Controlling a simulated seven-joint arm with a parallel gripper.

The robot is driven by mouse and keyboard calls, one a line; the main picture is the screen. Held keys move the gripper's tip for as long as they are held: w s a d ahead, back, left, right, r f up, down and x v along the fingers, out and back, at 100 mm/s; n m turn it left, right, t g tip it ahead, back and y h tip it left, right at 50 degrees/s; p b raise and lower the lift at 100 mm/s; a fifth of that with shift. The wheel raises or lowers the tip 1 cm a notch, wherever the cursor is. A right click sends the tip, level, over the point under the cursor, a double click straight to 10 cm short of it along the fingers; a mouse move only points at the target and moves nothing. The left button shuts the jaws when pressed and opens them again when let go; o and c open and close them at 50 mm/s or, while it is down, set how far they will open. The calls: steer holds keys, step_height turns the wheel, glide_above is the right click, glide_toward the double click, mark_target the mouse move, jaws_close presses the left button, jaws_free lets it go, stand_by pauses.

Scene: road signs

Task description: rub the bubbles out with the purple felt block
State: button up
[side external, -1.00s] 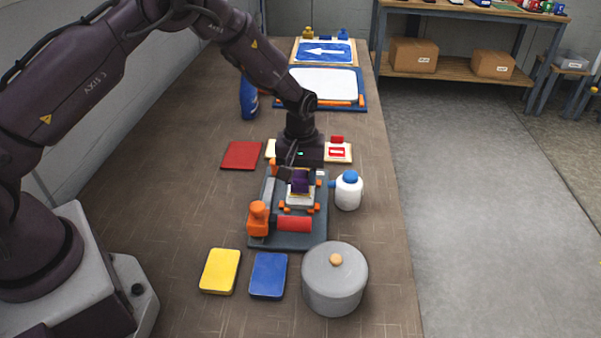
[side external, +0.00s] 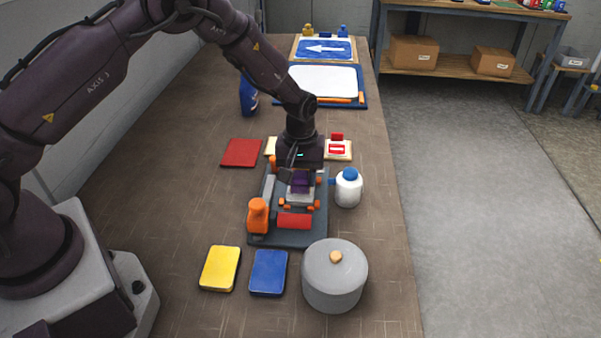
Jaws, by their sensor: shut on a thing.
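My gripper (side external: 299,172) points down over the dark blue-grey work board (side external: 258,235) in the middle of the table. It is shut on the purple felt block (side external: 300,184). The block is over a small pale plate (side external: 299,199) with orange clamps (side external: 283,204) around it. Whether the block touches the plate cannot be told from this angle. No bubbles can be made out at this size, and the gripper and block cover the plate's far part.
A white bottle (side external: 348,188) stands right, a grey lidded pot (side external: 335,280) in front. Yellow (side external: 220,268), blue (side external: 268,273) and red (side external: 241,153) pads lie around.

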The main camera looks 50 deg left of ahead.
steer(key=shift+f, duration=0.1)
steer(key=shift+s+a, duration=0.3)
steer(key=shift+w+d+f, duration=0.1)
steer(key=shift+w+d, duration=0.4)
steer(key=shift+d, duration=0.1)
steer(key=shift+s+a, duration=0.45)
steer(key=shift+s, duration=0.05)
steer(key=shift+w, duration=0.15)
steer(key=shift+r, duration=0.2)
steer(key=shift+r, duration=2.5)
